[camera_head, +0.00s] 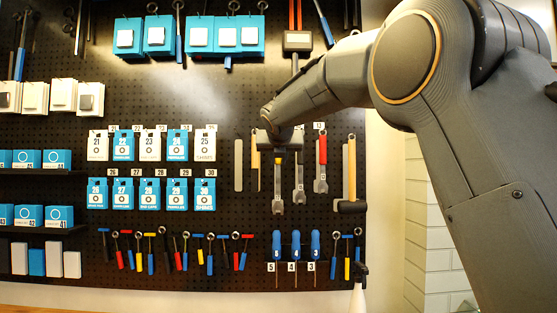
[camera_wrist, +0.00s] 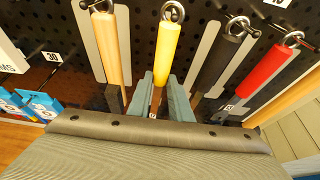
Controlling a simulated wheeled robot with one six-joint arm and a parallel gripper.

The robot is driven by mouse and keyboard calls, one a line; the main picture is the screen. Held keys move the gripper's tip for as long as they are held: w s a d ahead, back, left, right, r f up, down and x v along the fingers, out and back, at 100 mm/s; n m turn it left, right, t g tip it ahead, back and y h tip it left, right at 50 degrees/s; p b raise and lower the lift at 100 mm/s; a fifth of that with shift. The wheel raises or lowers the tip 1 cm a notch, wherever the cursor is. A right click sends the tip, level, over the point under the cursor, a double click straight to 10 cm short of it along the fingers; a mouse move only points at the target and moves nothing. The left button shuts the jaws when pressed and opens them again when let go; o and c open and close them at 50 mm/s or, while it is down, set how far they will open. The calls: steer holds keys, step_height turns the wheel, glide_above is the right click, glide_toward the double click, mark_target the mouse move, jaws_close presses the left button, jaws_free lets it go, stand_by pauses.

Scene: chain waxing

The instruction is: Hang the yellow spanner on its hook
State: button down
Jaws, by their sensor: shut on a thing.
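The yellow spanner (camera_head: 278,198) hangs upright, head down, in front of the black pegboard in the head view. Its yellow handle (camera_wrist: 166,55) and the metal ring at its top show in the wrist view. A metal hook is right at that ring; I cannot tell whether the ring is around it. My gripper (camera_head: 279,150) is shut on the spanner, with its teal fingers (camera_wrist: 165,98) on either side of the lower handle. In the head view my gripper hides most of the handle and the ring. The spanner's head is hidden in the wrist view.
A black-handled spanner (camera_wrist: 222,62) and a red-handled spanner (camera_head: 322,150) hang close to the right. A wooden-handled tool (camera_wrist: 112,48) hangs close to the left. A hammer (camera_head: 350,206) hangs farther right. Blue-handled screwdrivers (camera_head: 294,245) hang below.

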steer(key=c, duration=1.5)
jaws_free()
steer(key=shift+c, duration=0.2)
steer(key=shift+s, duration=0.1)
steer(key=p+v, duration=0.1)
steer(key=v, duration=0.8)
steer(key=shift+p, duration=0.35)
steer(key=shift+d, duration=0.1)
